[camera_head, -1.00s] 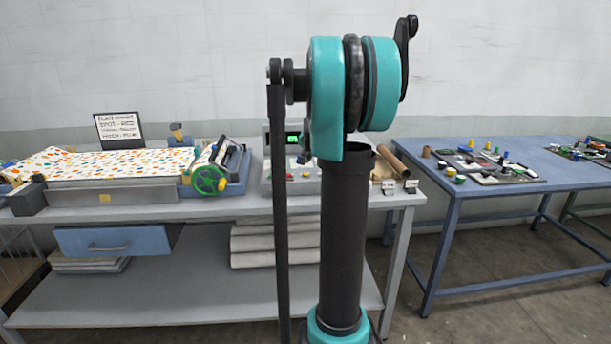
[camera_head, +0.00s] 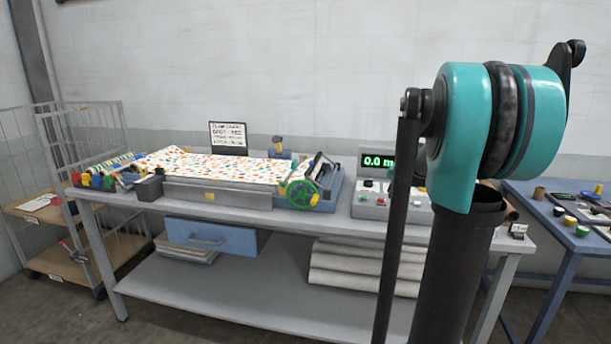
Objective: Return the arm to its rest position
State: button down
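My arm (camera_head: 459,140) stands upright at the right of the head view, with a teal and black joint at its top and a dark column below. It covers part of the control box and the right end of the grey bench. The gripper end is not visible in this view, so what it holds cannot be seen.
The grey bench (camera_head: 330,225) bears a press with patterned cloth (camera_head: 215,168), a green handwheel (camera_head: 302,194), a sign (camera_head: 228,138) and a control box (camera_head: 370,207) reading 0.0. A wire cart (camera_head: 75,262) stands left, a blue table (camera_head: 560,232) right. Floor shows in front.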

jog(key=s+a+f+n+g, duration=0.1)
jog(key=s+a+f+n, duration=0.2)
jog(key=s, duration=0.8)
jog(key=s+a+f+n+g, duration=0.1)
jog(key=s+a+f+n, duration=0.2)
jog(key=s+a+f, duration=0.5)
jog(key=s+a+f+n+g+y, duration=0.1)
jog(key=s+a+f+n+g, duration=0.1)
jog(key=s+a+f, duration=0.3)
jog(key=s+f+n, duration=0.1)
jog(key=s+f, duration=0.3)
jog(key=s, duration=0.5)
jog(key=shift+s+a+f+n, duration=0.15)
jog(key=shift+s+a+n, duration=0.05)
jog(key=shift+a+n, duration=0.1)
jog(key=shift+w, duration=0.1)
notch_tip(320, 180, up, 27)
jog(key=m+t+h, duration=0.1)
jog(key=m+t, duration=0.4)
jog(key=m, duration=0.6)
send_over(399, 201)
jog(key=shift+s, duration=0.2)
jog(key=shift+f, duration=0.1)
jog(key=shift+f, duration=4.3)
